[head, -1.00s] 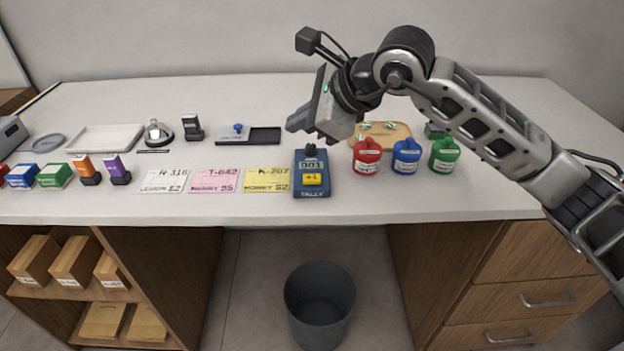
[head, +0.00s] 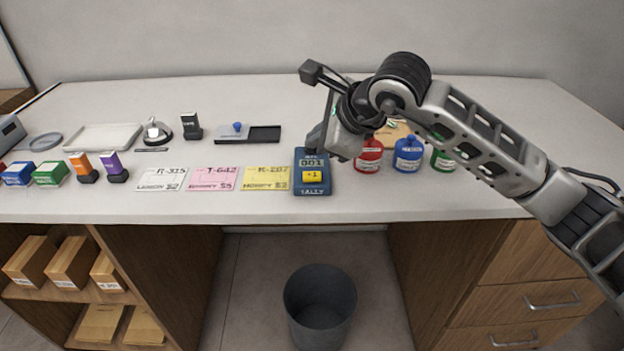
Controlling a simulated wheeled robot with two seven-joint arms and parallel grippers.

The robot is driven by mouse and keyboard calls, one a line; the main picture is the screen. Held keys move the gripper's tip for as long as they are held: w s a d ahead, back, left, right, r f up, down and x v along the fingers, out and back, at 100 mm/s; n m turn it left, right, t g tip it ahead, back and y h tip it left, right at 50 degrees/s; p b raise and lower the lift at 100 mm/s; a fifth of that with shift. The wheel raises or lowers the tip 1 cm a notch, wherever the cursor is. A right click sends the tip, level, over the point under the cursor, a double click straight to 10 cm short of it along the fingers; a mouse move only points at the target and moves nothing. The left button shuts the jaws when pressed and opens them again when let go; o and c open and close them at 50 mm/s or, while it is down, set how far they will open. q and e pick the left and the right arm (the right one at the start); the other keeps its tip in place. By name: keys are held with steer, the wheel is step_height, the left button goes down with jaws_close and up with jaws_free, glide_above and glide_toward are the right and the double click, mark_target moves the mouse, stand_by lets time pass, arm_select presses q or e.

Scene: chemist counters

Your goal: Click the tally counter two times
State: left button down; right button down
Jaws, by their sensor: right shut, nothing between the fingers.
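The blue tally counter (head: 312,187) lies on the counter near its front edge. Its display appears to read 001, with a yellow +1 button (head: 312,176) below it. My right gripper (head: 315,142) is shut and empty, at the far end of the tally counter. Its tip overlaps the counter's back edge in the head view; I cannot tell whether it touches. The yellow button is uncovered. My left gripper is not in view.
Pink (head: 212,179) and yellow cards (head: 265,179) lie left of the tally counter. Red (head: 368,158), blue (head: 408,155) and green bottles (head: 441,160) stand to its right, partly behind my right arm. A dark bin (head: 320,308) stands on the floor below.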

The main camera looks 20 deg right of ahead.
mark_target(317, 177)
step_height(317, 177, down, 3)
steer(key=shift+f+b, duration=0.1)
steer(key=shift+b, duration=0.65)
steer(key=shift+f+b, duration=0.55)
steer(key=shift+b, duration=0.05)
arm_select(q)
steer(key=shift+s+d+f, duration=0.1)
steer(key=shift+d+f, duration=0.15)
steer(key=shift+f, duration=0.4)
arm_select(e)
steer(key=shift+f, duration=0.1)
arm_select(q)
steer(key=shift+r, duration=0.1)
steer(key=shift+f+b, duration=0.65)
steer(key=shift+b, duration=0.1)
arm_select(e)
steer(key=shift+f, duration=0.4)
arm_select(q)
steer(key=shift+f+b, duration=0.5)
steer(key=shift+b, duration=0.05)
arm_select(e)
steer(key=shift+f, duration=0.45)
arm_select(q)
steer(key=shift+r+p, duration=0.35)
steer(key=shift+p, duration=0.05)
arm_select(e)
steer(key=shift+r, duration=0.85)
